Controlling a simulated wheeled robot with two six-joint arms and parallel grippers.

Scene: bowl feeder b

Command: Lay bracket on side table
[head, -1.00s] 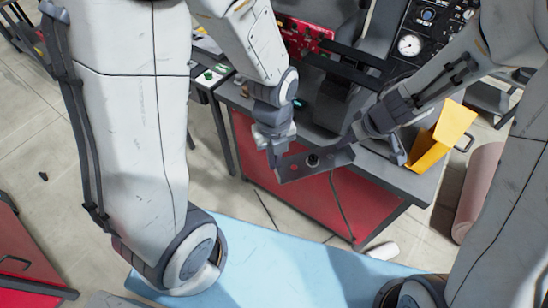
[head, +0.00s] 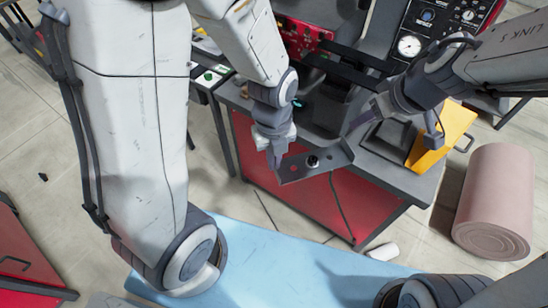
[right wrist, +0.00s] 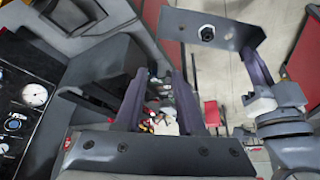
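The bracket (head: 325,160) is a dark grey metal plate with bent ends and a round dark fitting on it. My left gripper (head: 276,160) is shut on its left end and holds it up in front of the grey-topped red bench. In the right wrist view the bracket (right wrist: 190,30) is at the top and my left gripper (right wrist: 262,85) at the right. I cannot tell for sure which surface is the side table.
The red bench (head: 400,180) carries a machine with a gauge panel (head: 425,35) and a yellow bent sheet (head: 440,140). A light blue surface (head: 270,255) lies in front, largely clear. A narrow table with green buttons (head: 212,76) stands at left.

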